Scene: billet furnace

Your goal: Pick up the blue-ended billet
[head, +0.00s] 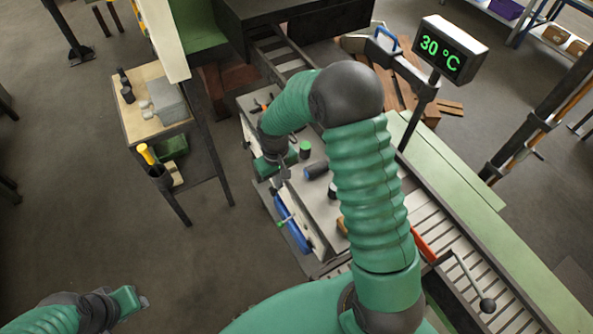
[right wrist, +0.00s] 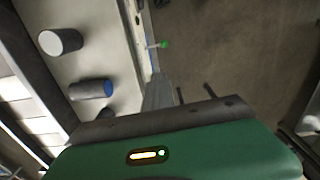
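The blue-ended billet is a dark cylinder lying on its side on the pale bench top. It shows in the head view (head: 316,170), beside my right arm, and in the right wrist view (right wrist: 88,89), with its blue end facing right. My right gripper (head: 281,180) is over the bench's left edge, to the left of the billet and apart from it. Its grey finger part (right wrist: 158,92) shows in the right wrist view with nothing seen in it; the finger gap is unclear. My left gripper (head: 140,301) is at lower left, over the floor, its fingers too small to read.
A green-ended billet (head: 305,149) stands near the blue-ended one. A pale-ended cylinder (right wrist: 60,42) stands on the bench. A roller conveyor (head: 470,270) and a 30 °C display (head: 451,47) are at right.

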